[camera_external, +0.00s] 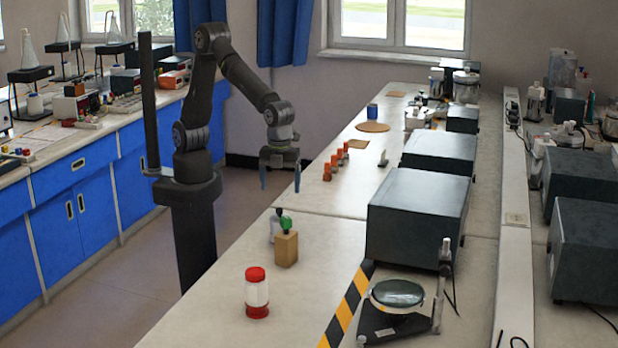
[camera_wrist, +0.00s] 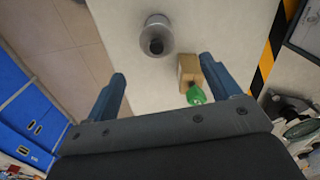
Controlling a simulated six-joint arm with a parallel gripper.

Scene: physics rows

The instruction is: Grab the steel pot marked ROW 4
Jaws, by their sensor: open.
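My gripper (camera_external: 280,180) is open and empty, pointing down above the near bench; its two blue fingers also show in the wrist view (camera_wrist: 166,86). A grey, metallic-looking round vessel (camera_wrist: 156,36) with a dark opening lies beyond the fingertips in the wrist view. A small grey-white thing (camera_external: 275,226) behind the wooden block in the external view looks like the same vessel, partly hidden. I cannot read ROW 4 on anything, so I cannot tell whether this is the marked pot. Shiny pots (camera_external: 466,87) also stand at the bench's far end.
A wooden block (camera_external: 286,250) with a green bulb (camera_wrist: 196,95) stands beside the vessel. A red-lidded jar (camera_external: 257,293) is nearer the camera. Dark boxes (camera_external: 415,220), striped tape (camera_external: 347,305) and a lens stand (camera_external: 398,293) are to the right. Orange cylinders (camera_external: 334,166) stand farther back.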

